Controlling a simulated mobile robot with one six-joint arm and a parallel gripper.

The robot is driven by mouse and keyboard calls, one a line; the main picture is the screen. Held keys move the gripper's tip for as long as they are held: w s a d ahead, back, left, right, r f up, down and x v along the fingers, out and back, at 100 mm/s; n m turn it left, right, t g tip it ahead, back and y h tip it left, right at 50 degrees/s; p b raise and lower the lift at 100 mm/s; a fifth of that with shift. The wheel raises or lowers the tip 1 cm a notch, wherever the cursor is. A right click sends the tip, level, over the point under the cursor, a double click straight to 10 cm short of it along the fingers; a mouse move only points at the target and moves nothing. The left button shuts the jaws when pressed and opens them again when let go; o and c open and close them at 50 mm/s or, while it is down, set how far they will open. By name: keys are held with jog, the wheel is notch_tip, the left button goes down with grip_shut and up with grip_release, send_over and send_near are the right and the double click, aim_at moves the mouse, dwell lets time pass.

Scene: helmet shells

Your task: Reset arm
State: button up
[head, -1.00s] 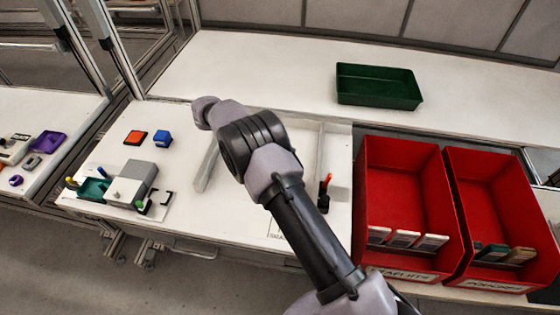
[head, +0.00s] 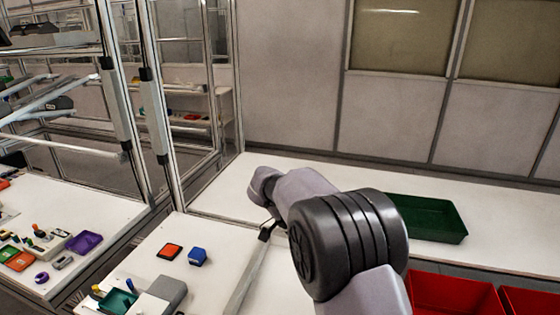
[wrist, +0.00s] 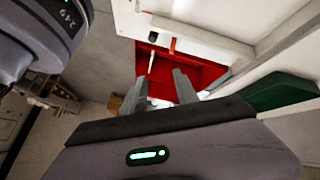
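My gripper (wrist: 160,78) shows in the wrist view with its two grey fingers apart and nothing between them. Beyond the fingers lies the inside of a red bin (wrist: 200,72); the gripper is apart from it. In the head view my arm reaches up from the lower right, over the worktable, with its wrist end to the left.
A green tray (head: 428,218) stands on the back counter, partly behind my arm. Red bins (head: 450,295) are at the lower right. Metal frame posts (head: 160,110) stand at left.

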jog(key=s+d+r+n+t+y+b, duration=0.1)
jog(key=s+r+n+t+y, duration=0.1)
jog(key=s+r+n+y, duration=0.45)
jog(key=s+a+n+t+y+b, duration=0.1)
jog(key=s+a+n+t, duration=0.1)
jog(key=s, duration=0.7)
jog(key=s+a+n+t+y+b, duration=0.1)
jog(key=s+n+t, duration=0.2)
jog(key=s, duration=0.6)
jog(key=shift+a+f+t, duration=0.25)
jog(key=shift+a+t, duration=0.15)
jog(key=shift+t, duration=0.4)
